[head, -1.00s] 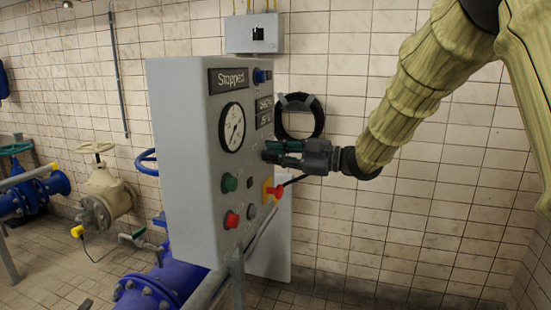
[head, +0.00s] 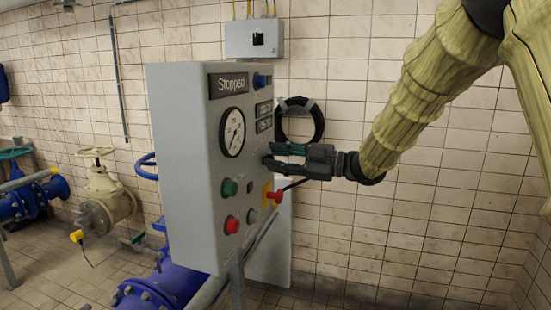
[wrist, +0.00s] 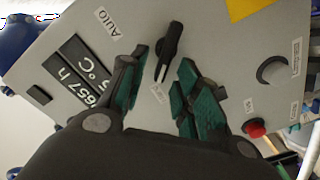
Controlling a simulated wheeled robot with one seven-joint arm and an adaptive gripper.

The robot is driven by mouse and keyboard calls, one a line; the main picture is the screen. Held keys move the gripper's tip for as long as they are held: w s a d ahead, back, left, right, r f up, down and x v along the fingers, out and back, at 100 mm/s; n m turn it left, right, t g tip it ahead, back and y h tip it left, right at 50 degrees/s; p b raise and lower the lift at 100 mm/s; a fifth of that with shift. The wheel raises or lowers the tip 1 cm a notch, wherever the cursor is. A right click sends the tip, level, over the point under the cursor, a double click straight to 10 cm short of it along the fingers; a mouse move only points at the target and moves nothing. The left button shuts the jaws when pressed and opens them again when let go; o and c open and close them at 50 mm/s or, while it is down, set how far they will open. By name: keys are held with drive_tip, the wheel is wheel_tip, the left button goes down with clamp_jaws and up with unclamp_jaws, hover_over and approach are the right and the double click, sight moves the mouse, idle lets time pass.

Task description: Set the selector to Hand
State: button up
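The selector is a black elongated knob (wrist: 169,50) on the face of the grey control panel (head: 180,160). In the wrist view its narrow lower end points towards a small label too blurred to read. The Auto label (wrist: 115,23) is up and left of it. My gripper (wrist: 163,72) is open, with its teal-padded fingers on either side of the knob's lower part. I cannot tell whether they touch it. In the head view my gripper (head: 270,156) is at the panel's right side face, and its fingers largely hide the selector.
The same face carries a gauge (head: 232,132), a green button (head: 229,188), a red button (head: 232,225) and a red knob on yellow (head: 277,196) just below my gripper. A black cable coil (head: 303,120) hangs on the wall behind. Blue pipework (head: 165,285) runs below the panel.

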drive_tip(key=v, duration=1.1)
drive_tip(key=shift+d, duration=0.15)
wheel_tip(320, 180, down, 22)
drive_tip(key=w+d+m+t+h, duration=0.15)
drive_tip(key=m+t+h, duration=0.3)
drive_tip(key=m, duration=0.45)
drive_tip(key=s+d+f+m+h, duration=0.2)
drive_tip(key=s+f+m+h, duration=0.15)
drive_tip(key=f, duration=0.75)
drive_tip(key=s+d+f+m+h, duration=0.15)
drive_tip(key=s+f+m, duration=0.25)
drive_tip(key=f, duration=0.7)
drive_tip(key=s+d+f+m+g+h+p, duration=0.1)
drive_tip(key=s+d+f+m+g+h, duration=0.1)
drive_tip(key=s+f, duration=0.65)
drive_tip(key=s+d+f+m+g+h, duration=0.1)
drive_tip(key=s+f+m+g+h, duration=0.15)
drive_tip(key=s+f, duration=0.6)
drive_tip(key=s+d+f+m+g+h, duration=0.1)
drive_tip(key=s+f+g, duration=0.1)
drive_tip(key=s, duration=0.9)
drive_tip(key=s+d+f+m+g+h, duration=0.1)
drive_tip(key=s+d+f+g+h, duration=0.1)
drive_tip(key=s, duration=1)
wheel_tip(320, 180, down, 2)
drive_tip(key=shift+s+d+f+g, duration=0.1)
drive_tip(key=shift+s+d+g, duration=0.2)
drive_tip(key=shift+g, duration=0.5)
